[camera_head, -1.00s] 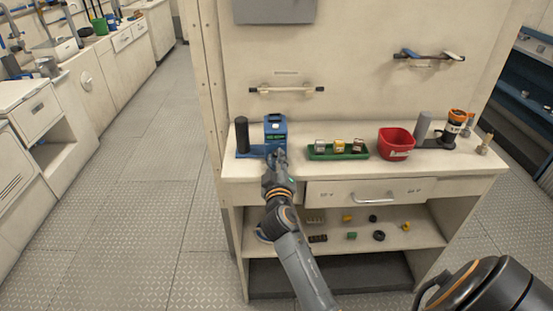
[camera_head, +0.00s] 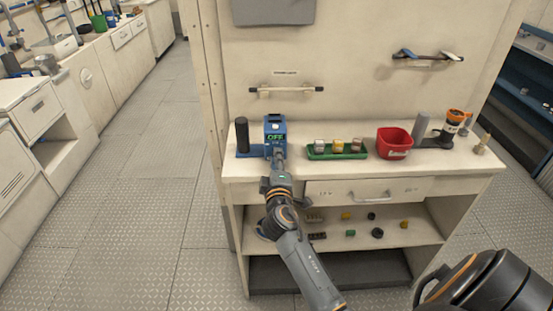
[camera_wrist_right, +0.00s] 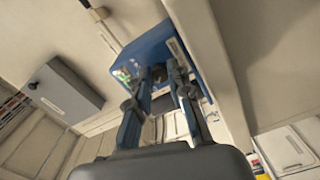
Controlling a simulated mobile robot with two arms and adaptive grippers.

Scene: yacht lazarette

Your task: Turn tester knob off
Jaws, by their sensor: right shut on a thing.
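The blue tester (camera_head: 275,127) stands at the left end of the worktop. Its screen (camera_head: 275,137) reads "OFF" in green letters. It also shows in the right wrist view (camera_wrist_right: 150,48), tilted in the picture. My right gripper (camera_head: 278,156) is at the tester's front face. In the right wrist view my right gripper (camera_wrist_right: 166,76) has its fingers on either side of the dark knob (camera_wrist_right: 159,73) and is shut on it. The fingers partly hide the knob, and its pointer cannot be made out. My left gripper is out of view.
Beside the tester stands a black cylinder (camera_head: 242,134). To the right are a green tray (camera_head: 318,156) with small blocks, a red bin (camera_head: 394,142) and a grey cylinder (camera_head: 421,127). A drawer handle (camera_head: 372,197) juts out below. Open floor lies left.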

